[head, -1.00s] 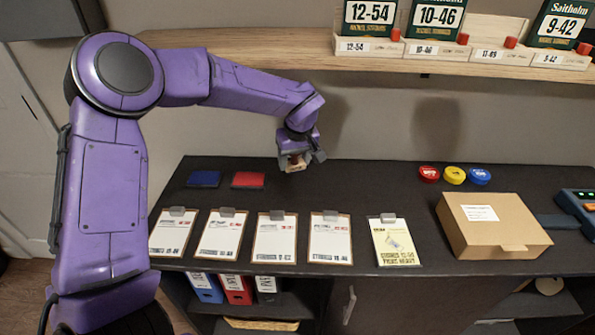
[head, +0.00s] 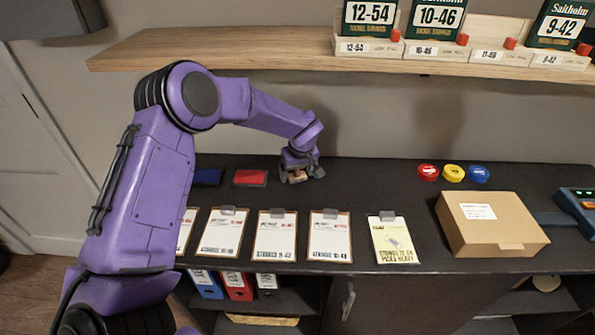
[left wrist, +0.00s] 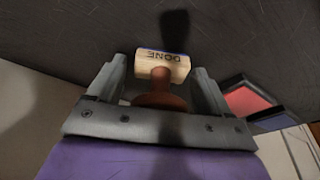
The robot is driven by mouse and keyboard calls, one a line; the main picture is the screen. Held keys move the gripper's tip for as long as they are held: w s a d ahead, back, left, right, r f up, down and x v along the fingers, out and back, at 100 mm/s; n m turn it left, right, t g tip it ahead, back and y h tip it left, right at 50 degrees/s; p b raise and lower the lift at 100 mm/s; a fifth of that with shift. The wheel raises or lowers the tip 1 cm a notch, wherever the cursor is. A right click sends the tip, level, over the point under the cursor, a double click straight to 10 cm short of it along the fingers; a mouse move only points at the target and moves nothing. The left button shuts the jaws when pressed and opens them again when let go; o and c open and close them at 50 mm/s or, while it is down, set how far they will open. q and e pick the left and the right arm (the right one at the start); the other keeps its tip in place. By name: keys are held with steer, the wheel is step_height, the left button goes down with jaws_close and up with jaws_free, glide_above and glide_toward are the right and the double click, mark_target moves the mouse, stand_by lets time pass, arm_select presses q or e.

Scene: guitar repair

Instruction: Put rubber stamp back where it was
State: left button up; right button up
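The rubber stamp (head: 297,176) has a pale wooden block marked DONE and a brown handle. In the left wrist view the stamp (left wrist: 162,68) sits between the fingers of my left gripper (left wrist: 160,85), with its handle toward the palm. Narrow gaps show between the fingers and the stamp, so the gripper looks open around it. In the head view my left gripper (head: 300,172) is low at the back of the dark worktop (head: 370,185), right of the red ink pad (head: 250,177). Whether the stamp's base touches the worktop is hard to tell. My right gripper is out of view.
A blue ink pad (head: 208,177) lies left of the red one. Several clipboards line the front edge, with a yellow card (head: 395,240) beside them. A cardboard box (head: 490,225) and red, yellow and blue round tins (head: 453,172) are at right. A wooden shelf (head: 250,50) overhangs the back.

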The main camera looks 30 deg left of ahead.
arm_select(q)
steer(key=shift+r, duration=0.2)
steer(key=b+v, duration=0.1)
steer(key=v, duration=0.4)
steer(key=shift+r, duration=0.1)
steer(key=s+d, duration=0.2)
steer(key=d, duration=0.1)
steer(key=s+d+b, duration=0.1)
steer(key=s+d, duration=0.1)
steer(key=d, duration=0.1)
steer(key=s+d+b, duration=0.1)
steer(key=s+d, duration=0.1)
steer(key=shift+s+d+f, duration=0.15)
steer(key=shift+d+f, duration=0.05)
steer(key=shift+d, duration=0.2)
steer(key=shift+s+d+r, duration=0.1)
steer(key=shift+s+d, duration=0.3)
